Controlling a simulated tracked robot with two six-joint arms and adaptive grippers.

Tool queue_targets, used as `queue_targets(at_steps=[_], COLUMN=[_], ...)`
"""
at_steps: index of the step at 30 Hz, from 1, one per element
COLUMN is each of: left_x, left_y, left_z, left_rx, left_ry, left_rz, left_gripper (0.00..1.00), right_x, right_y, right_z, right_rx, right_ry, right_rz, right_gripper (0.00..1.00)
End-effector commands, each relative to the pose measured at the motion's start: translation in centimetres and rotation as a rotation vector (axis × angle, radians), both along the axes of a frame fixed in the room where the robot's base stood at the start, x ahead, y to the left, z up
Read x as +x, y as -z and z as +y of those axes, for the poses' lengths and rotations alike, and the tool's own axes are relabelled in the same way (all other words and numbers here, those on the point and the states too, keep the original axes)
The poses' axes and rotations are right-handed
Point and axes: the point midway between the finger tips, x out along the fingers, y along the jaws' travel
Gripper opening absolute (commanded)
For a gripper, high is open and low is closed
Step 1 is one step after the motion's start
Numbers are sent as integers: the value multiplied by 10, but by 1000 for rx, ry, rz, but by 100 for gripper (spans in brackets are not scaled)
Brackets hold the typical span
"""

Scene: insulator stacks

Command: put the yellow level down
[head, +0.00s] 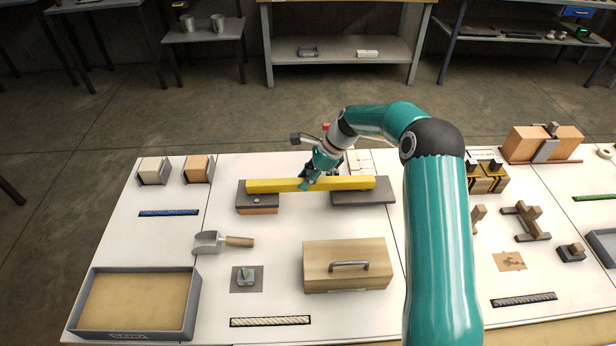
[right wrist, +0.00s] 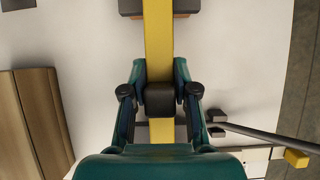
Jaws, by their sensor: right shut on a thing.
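The yellow level (head: 350,183) is a long yellow bar lying roughly level, left to right, across two dark-topped supports. Its left end is over the left support (head: 258,209), which has an orange-brown side, and its right part is over the right dark slab (head: 378,197). I cannot tell whether it touches both or hovers just above. My right gripper (head: 308,181) is shut on the level near its middle. In the right wrist view the level (right wrist: 158,35) runs between the fingers (right wrist: 160,70), under a dark block. My left gripper is not in view.
A wooden box with a handle (head: 345,252) stands in front of the level. A scoop (head: 207,243) and a sand-coloured tray (head: 190,309) lie to the left. A hammer-like tool (head: 303,139) is behind the gripper. White table shows between the things.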

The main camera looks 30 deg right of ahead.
Motion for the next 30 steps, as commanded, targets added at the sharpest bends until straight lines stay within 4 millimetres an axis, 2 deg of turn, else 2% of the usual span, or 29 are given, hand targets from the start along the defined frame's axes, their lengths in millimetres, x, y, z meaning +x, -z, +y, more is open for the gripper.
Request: queue_targets(at_steps=[1, 5, 14, 20, 30], left_x=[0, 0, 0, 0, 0], left_y=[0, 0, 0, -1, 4], left_z=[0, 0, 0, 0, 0], left_rx=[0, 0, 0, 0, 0], left_ry=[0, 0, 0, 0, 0], left_rz=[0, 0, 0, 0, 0], left_gripper=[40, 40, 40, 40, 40], right_x=[0, 0, 0, -2, -19], right_y=[1, 0, 0, -13, -71], right_z=[0, 0, -1, -5, -34], right_rx=[0, 0, 0, -2, -2], right_ry=[1, 1, 1, 3, 5], right_rz=[0, 0, 0, -3, -5], right_gripper=[32, 54, 54, 54, 54])
